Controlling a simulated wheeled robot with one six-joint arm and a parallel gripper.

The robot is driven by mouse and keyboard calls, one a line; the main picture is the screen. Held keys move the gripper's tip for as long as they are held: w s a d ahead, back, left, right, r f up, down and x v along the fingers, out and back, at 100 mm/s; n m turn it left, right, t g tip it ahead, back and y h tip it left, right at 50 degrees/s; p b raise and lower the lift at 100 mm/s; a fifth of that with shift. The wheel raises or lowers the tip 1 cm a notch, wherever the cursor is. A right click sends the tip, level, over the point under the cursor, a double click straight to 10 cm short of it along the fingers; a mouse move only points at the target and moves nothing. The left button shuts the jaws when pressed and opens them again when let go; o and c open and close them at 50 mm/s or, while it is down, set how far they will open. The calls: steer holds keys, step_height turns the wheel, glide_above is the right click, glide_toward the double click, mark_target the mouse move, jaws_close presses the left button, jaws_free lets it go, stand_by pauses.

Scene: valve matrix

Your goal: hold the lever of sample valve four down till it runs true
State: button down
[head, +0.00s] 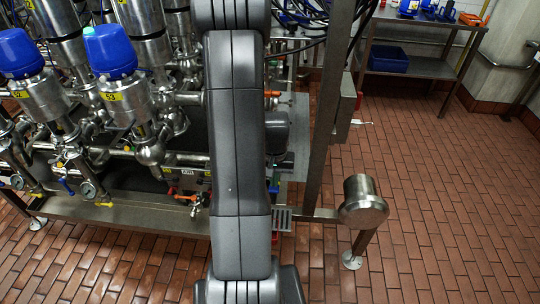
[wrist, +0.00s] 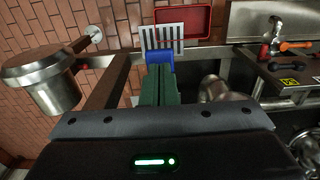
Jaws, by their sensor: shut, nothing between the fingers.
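My gripper (wrist: 160,85) shows in the wrist view as green fingers, shut and empty, with a blue piece at their far end; I cannot tell whether the blue piece is part of the fingers. In the head view my arm hides the gripper. Small valves with levers sit on the steel frame at the right of the wrist view: an orange-red lever (wrist: 296,45) and a dark lever (wrist: 286,67). They are apart from my fingers. Yellow labels lie near them, too small to read, so I cannot tell which is sample valve four. In the head view small coloured levers (head: 187,198) sit low on the frame.
A steel cup (wrist: 40,80), also in the head view (head: 363,203), stands left of my fingers in the wrist view. A slotted grate (wrist: 162,34) and red tray (wrist: 190,20) lie beyond them. Blue-capped valves (head: 110,50) crowd the left. Brick floor (head: 440,180) is clear at right.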

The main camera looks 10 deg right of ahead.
steer(key=shift+f, duration=0.1)
steer(key=shift+f+b, duration=1.5)
steer(key=shift+f, duration=0.15)
stand_by(2.0)
step_height(320, 180, up, 6)
steer(key=p, duration=0.4)
steer(key=shift+f, duration=0.25)
steer(key=shift+a, duration=0.1)
